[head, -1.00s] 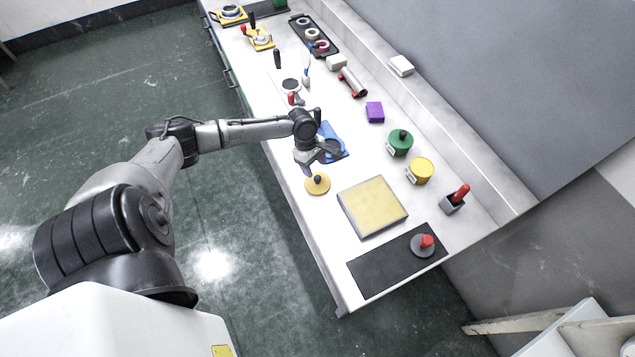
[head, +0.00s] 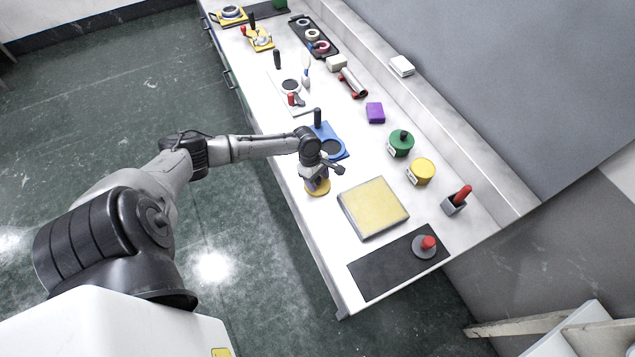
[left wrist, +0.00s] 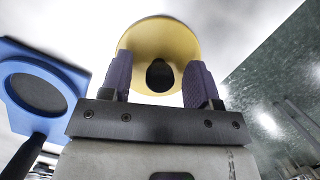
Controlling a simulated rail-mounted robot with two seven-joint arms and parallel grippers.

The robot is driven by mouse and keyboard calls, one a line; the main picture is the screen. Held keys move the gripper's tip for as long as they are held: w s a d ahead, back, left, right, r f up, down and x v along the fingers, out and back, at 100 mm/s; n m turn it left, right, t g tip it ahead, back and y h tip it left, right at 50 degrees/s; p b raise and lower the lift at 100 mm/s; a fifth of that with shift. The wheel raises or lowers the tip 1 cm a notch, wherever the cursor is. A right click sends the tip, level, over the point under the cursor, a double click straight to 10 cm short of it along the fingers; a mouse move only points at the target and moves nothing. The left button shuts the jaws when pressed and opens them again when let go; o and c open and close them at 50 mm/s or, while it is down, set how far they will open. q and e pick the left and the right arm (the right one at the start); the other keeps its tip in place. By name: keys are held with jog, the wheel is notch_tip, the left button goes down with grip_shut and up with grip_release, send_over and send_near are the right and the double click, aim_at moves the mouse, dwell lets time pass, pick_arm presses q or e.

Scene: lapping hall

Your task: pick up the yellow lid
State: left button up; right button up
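The yellow lid (head: 320,191) is a round disc with a dark knob, lying on the bench near its front edge. My left gripper (head: 318,181) is just above it and covers part of it in the head view. In the left wrist view, the lid (left wrist: 165,38) lies beyond the fingers, and its black knob (left wrist: 160,74) shows between them. The two purple finger pads of my left gripper (left wrist: 160,84) stand apart, with a gap on each side of the knob. I cannot tell how far down the fingers reach beside it. My right gripper is in neither view.
A blue plate with a dark handle (head: 338,139) lies close behind the gripper. A cream-topped square plate (head: 372,207) is to the right. A yellow pot (head: 421,171) and a green pot (head: 400,143) stand near the wall. A black mat (head: 385,273) lies at the near end.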

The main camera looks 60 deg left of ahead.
pick_arm(q)
jog(key=c, duration=1)
jog(key=shift+o, duration=0.2)
jog(key=shift+r, duration=0.15)
